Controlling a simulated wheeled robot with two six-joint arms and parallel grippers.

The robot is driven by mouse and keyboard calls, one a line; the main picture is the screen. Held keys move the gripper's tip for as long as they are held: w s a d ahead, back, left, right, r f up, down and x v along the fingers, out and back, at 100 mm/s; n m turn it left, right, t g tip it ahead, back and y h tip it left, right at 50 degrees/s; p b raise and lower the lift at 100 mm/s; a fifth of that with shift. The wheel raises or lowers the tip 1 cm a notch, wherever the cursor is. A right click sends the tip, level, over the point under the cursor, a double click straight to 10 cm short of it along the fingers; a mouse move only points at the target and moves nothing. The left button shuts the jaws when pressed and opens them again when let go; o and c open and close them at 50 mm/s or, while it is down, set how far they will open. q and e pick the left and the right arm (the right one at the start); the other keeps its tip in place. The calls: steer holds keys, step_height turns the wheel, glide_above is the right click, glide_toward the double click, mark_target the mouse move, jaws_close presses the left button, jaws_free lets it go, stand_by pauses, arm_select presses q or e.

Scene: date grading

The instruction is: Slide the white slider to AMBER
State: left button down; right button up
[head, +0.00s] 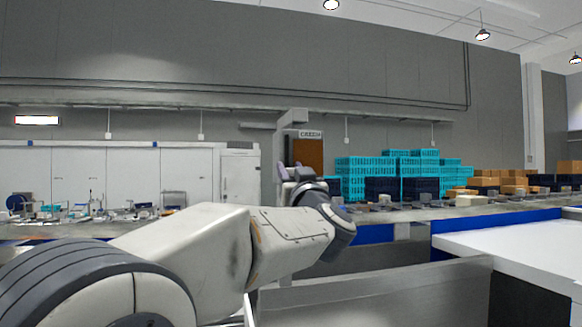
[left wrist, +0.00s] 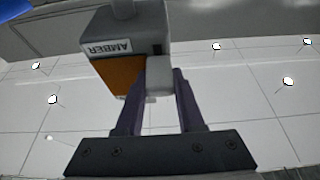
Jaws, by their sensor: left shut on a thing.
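My left gripper (left wrist: 163,76) is shut on the white slider (left wrist: 158,86), a pale block held between its two dark fingers in the left wrist view. The slider sits beside a grey housing with an orange panel (left wrist: 118,74). Above that panel is a label reading AMBER (left wrist: 108,48), upside down in this view. In the head view my left gripper (head: 297,178) is in front of the housing's grey post (head: 283,148), with the orange-brown panel (head: 308,153) just right of it. The slider cannot be made out there. My right gripper is not in view.
Teal crates (head: 364,167) and dark crates stand behind a long conveyor line at the right, with cardboard boxes (head: 500,180) beyond. A white table top (head: 515,245) is at the right. A grey metal wall (head: 375,292) runs low in front.

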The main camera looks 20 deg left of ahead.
arm_select(q)
steer(key=shift+w+f, duration=0.1)
steer(key=shift+f, duration=0.4)
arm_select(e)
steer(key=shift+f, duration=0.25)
arm_select(q)
steer(key=c, duration=0.6)
jaws_free()
steer(key=shift+o, duration=0.4)
steer(key=shift+r, duration=0.1)
steer(key=b+v, duration=0.4)
steer(key=v, duration=0.6)
steer(key=shift+s+b, duration=0.3)
steer(key=shift+b, duration=0.1)
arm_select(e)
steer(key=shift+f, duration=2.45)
arm_select(q)
steer(key=shift+d, duration=0.15)
